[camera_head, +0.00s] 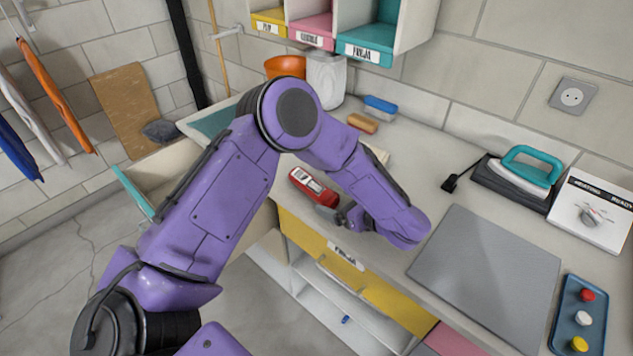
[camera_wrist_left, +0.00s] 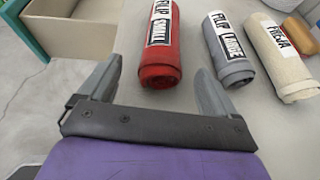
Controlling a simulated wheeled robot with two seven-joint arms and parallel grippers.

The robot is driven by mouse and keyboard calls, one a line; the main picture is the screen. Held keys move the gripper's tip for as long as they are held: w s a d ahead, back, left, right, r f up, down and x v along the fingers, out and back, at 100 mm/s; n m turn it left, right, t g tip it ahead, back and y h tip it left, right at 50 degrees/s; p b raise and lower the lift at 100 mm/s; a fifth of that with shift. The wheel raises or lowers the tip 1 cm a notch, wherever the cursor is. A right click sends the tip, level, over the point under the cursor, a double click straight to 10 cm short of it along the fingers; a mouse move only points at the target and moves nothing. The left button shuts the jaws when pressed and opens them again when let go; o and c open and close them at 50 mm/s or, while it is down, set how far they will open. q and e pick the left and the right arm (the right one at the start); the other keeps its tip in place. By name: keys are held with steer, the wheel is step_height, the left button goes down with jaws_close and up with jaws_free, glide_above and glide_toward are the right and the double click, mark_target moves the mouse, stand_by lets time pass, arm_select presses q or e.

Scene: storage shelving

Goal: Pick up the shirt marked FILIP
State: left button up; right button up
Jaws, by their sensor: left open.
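A rolled red shirt (camera_wrist_left: 163,45) with a label reading FILIP SMALL lies on the worktop; it also shows in the head view (camera_head: 311,184). To its right in the wrist view lies a rolled grey shirt (camera_wrist_left: 230,50) labelled FILIP LARGE. In the head view the left gripper (camera_head: 340,216) is at the counter's front edge. My arm hides the grey roll there.
An open drawer (camera_wrist_left: 75,28) is left of the red roll. A grey mat (camera_head: 487,275), an iron (camera_head: 520,175) and a tray with coloured knobs (camera_head: 580,315) are to the right. Brushes (camera_head: 362,123), an orange bowl (camera_head: 285,67) and labelled cubbies (camera_head: 366,45) are at the back.

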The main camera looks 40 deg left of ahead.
mark_target(324, 193)
arm_select(q)
steer(key=p+x, duration=0.2)
steer(key=x, duration=0.1)
steer(key=p+x, duration=0.1)
steer(key=x, duration=0.1)
steer(key=shift+w+a+r, duration=0.25)
steer(key=shift+w, duration=0.05)
steer(key=shift+a+f, duration=0.15)
steer(key=shift+a, duration=0.1)
steer(key=c, duration=1.2)
steer(key=shift+o, duration=0.2)
